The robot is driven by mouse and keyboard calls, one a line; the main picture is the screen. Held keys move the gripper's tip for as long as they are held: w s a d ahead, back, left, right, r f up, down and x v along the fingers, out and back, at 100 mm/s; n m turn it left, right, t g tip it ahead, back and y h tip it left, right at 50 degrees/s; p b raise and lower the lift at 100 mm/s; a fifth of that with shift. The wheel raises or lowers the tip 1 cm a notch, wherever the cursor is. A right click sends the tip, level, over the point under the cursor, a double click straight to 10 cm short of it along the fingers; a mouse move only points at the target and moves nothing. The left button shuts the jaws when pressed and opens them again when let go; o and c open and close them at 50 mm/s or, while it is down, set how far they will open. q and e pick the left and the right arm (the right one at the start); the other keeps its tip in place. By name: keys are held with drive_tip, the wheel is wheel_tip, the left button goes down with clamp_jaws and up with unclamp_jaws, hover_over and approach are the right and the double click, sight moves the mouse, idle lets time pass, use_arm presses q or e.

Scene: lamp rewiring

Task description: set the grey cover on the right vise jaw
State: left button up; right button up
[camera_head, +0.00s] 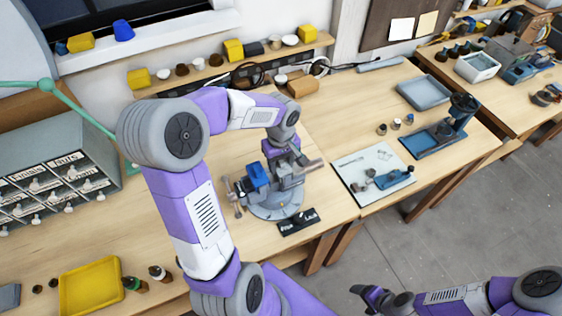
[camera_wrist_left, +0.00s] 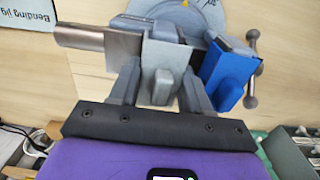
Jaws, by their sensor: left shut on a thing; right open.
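The bench vise (camera_head: 277,203) stands on a round grey base on the wooden bench. It also shows at the top of the left wrist view (camera_wrist_left: 178,28). A blue cover (camera_head: 258,176) sits on one jaw; it is to the right in the left wrist view (camera_wrist_left: 228,72). The grey cover (camera_wrist_left: 160,76) is between the fingers of my left gripper (camera_wrist_left: 160,92), shut on its raised block. The cover's flat plate is at the other jaw; I cannot tell whether it is fully seated. My right gripper (camera_head: 371,296) is open, low at the right, away from the vise.
A dark label plate (camera_head: 298,221) lies in front of the vise. A white board (camera_head: 349,186) with small parts is to its right, with a blue stand (camera_head: 437,143) beyond. A drawer cabinet (camera_head: 60,145) and yellow tray (camera_head: 90,287) are at left.

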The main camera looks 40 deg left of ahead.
use_arm(q)
drive_tip(key=shift+f, duration=0.1)
idle(0.7)
drive_tip(key=o, duration=1.4)
drive_tip(key=shift+c, duration=0.2)
wheel_tip(320, 180, up, 8)
drive_tip(key=shift+f, duration=0.2)
drive_tip(key=shift+r+p, duration=0.1)
drive_tip(key=shift+p, duration=0.2)
wheel_tip(320, 180, up, 9)
drive_tip(key=p, duration=0.7)
